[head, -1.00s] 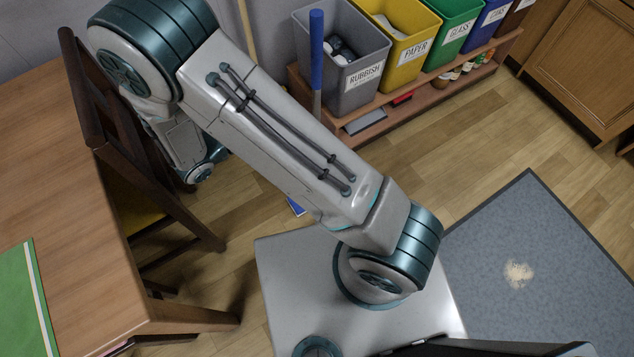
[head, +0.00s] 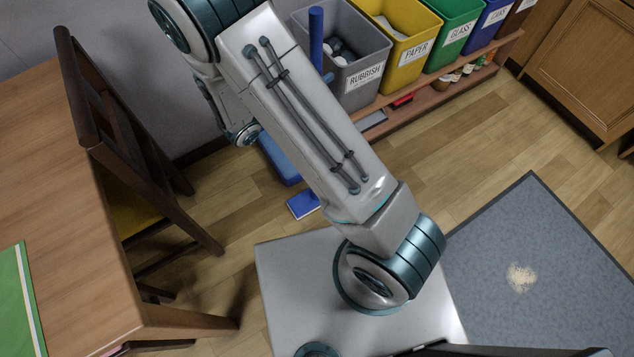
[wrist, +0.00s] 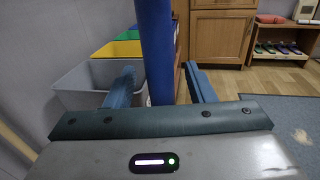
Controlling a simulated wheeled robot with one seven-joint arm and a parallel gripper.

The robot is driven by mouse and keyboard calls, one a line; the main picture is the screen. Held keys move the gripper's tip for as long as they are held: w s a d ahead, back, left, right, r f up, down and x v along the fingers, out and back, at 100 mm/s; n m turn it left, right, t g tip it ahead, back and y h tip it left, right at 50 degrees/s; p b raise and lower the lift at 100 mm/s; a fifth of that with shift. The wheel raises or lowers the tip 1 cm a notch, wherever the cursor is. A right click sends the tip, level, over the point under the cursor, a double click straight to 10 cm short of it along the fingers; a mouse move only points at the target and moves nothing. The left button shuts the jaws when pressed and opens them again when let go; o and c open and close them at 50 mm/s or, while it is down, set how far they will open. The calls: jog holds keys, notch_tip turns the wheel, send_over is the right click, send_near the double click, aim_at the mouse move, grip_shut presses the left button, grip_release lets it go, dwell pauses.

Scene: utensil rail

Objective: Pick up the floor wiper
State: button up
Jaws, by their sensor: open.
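The floor wiper's thick blue handle (head: 316,38) stands close to upright in front of the grey rubbish bin in the head view. A flat blue piece on the floor (head: 304,204) may be its head; my arm hides the part between. In the wrist view the blue handle (wrist: 154,50) rises between the two blue fingers of my gripper (wrist: 159,70), with a gap on each side. The fingers are apart and not closed on it. In the head view my arm hides most of the gripper.
The grey rubbish bin (head: 352,75) and yellow paper bin (head: 405,50) stand on a low wooden shelf (head: 440,100) close behind the handle. A dark chair (head: 120,150) and wooden table (head: 70,220) stand left. A grey mat (head: 550,270) lies right.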

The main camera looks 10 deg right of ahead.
jog(key=shift+w+d, duration=0.25)
jog(key=shift+d, duration=0.2)
jog(key=c, duration=1)
jog(key=shift+c, duration=0.2)
jog(key=shift+r, duration=0.15)
